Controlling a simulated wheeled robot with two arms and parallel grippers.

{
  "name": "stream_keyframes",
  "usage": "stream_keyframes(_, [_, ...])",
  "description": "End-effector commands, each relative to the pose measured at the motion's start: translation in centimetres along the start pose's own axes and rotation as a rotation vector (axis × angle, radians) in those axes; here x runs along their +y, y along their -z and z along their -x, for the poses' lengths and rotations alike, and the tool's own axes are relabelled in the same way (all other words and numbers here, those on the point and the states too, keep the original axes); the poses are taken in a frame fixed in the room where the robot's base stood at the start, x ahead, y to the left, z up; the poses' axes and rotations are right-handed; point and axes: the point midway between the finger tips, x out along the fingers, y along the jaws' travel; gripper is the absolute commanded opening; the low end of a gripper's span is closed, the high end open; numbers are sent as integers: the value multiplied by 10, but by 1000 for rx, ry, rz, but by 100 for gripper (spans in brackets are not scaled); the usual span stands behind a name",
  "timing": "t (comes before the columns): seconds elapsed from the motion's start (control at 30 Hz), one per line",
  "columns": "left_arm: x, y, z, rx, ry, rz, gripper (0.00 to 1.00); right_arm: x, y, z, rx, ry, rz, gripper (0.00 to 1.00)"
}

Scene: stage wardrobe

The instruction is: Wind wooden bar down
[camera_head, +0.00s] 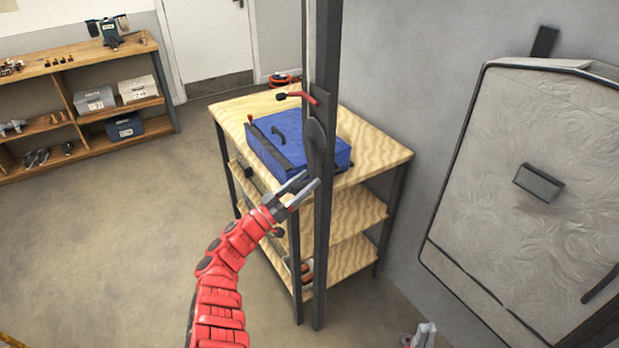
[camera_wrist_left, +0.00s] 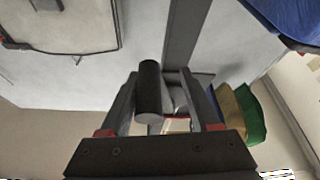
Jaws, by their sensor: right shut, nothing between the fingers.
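A red crank lever (camera_head: 300,97) with a dark grip sticks out from the dark upright post (camera_head: 323,220). My left gripper (camera_head: 306,185) is open beside the post, lower in the picture than this lever. In the left wrist view a black cylindrical grip (camera_wrist_left: 149,85) shows between the spread fingers, nearer one finger; I cannot tell whether it touches. My right gripper (camera_head: 425,332) is shut and empty at the bottom edge, mostly cut off. I cannot make out a wooden bar for certain.
A wooden shelf table (camera_head: 375,145) behind the post carries a blue case (camera_head: 290,135). A low shelf unit (camera_head: 150,45) with boxes stands at the back left. A large grey panel (camera_head: 530,120) is at the right. The floor (camera_head: 110,230) at the left is clear.

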Motion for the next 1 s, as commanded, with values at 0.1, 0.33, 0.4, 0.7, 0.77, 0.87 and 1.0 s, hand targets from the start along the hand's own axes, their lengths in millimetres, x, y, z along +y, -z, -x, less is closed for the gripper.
stream_keyframes(0.1, [-1, 0, -11, 1, 3, -1, 63, 0, 0, 1, 0, 0, 0, 0])
stream_keyframes(0.33, [-1, 0, -18, -2, 2, 0, 63, 0, 0, 1, 0, 0, 0, 0])
stream_keyframes(0.4, [-1, -1, -18, -2, 2, 0, 63, 0, 0, 1, 0, 0, 0, 0])
stream_keyframes(0.7, [-1, -1, -17, -3, 3, -1, 32, 0, 0, 1, 0, 0, 0, 0])
stream_keyframes(0.77, [-2, -1, -17, -2, 4, -1, 22, 0, 0, 1, 0, 0, 0, 0])
stream_keyframes(0.87, [-2, 0, -17, -1, 6, -2, 4, 0, 0, 1, 0, 0, 0, 0])
stream_keyframes(1.0, [-3, 1, -17, 0, 7, -2, 0, 0, 0, 1, 0, 0, 0, 0])
